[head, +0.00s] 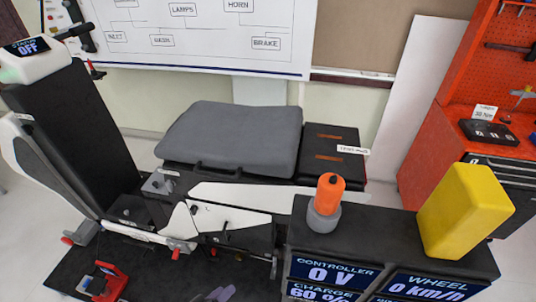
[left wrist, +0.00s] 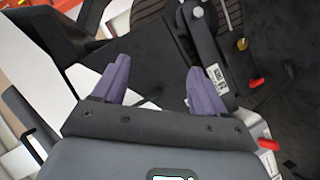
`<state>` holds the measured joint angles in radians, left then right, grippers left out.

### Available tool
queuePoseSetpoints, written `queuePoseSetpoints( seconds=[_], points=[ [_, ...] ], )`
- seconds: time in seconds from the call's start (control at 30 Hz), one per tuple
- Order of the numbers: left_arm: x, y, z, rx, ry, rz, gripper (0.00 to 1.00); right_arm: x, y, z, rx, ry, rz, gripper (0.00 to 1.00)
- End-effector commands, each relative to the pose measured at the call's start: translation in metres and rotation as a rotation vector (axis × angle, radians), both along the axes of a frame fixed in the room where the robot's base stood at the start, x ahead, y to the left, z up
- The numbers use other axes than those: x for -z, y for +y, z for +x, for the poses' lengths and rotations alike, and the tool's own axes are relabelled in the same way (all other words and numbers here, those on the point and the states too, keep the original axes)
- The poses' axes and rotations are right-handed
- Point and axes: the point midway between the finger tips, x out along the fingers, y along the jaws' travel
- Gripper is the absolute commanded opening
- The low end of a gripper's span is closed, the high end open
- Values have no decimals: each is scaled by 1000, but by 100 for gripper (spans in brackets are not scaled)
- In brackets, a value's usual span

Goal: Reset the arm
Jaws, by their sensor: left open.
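My left gripper shows in the left wrist view (left wrist: 160,85) with its two purple fingers spread apart and nothing between them. In the head view only its purple fingertips (head: 222,294) show at the bottom edge, in front of the chassis. The fingers hang over black and white chassis parts (left wrist: 180,60), and I cannot tell how far above them they are. My right gripper is in neither view.
The chassis rig carries a grey seat (head: 235,138) and a tall black front panel (head: 78,125). A black console (head: 345,235) holds an orange knob (head: 330,192) and a yellow block (head: 466,210). A red clamp (head: 110,282) is lower left. An orange tool bench (head: 430,145) stands right.

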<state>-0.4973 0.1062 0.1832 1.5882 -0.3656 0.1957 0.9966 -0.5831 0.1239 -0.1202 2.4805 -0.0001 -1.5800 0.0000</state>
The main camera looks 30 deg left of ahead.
Motion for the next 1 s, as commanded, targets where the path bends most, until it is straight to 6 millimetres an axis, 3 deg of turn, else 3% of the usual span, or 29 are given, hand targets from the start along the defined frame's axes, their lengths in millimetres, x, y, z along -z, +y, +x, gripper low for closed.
queuePoseSetpoints(
  seconds=[0.03, 0.1, 0.27, 0.4, 0.63, 0.83, 0.9, 1.0],
  points=[
    [-39, -19, 6, 41, 29, 82, 72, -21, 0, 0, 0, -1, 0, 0],
    [-70, -40, 11, 88, 78, 198, 72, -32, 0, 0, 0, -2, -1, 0],
    [-139, -73, 7, 182, 202, 431, 72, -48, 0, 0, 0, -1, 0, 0],
    [-186, -88, -11, 273, 326, 598, 72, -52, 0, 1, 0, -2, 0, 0],
    [-220, -85, -56, 439, 538, 778, 72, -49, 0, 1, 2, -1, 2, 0],
    [-206, -71, -103, 675, 750, 913, 72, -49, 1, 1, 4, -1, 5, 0],
    [-239, -72, -101, 668, 738, 913, 72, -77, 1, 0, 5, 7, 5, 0],
    [-263, -72, -101, 666, 738, 913, 72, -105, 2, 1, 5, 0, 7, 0]
  ],
)
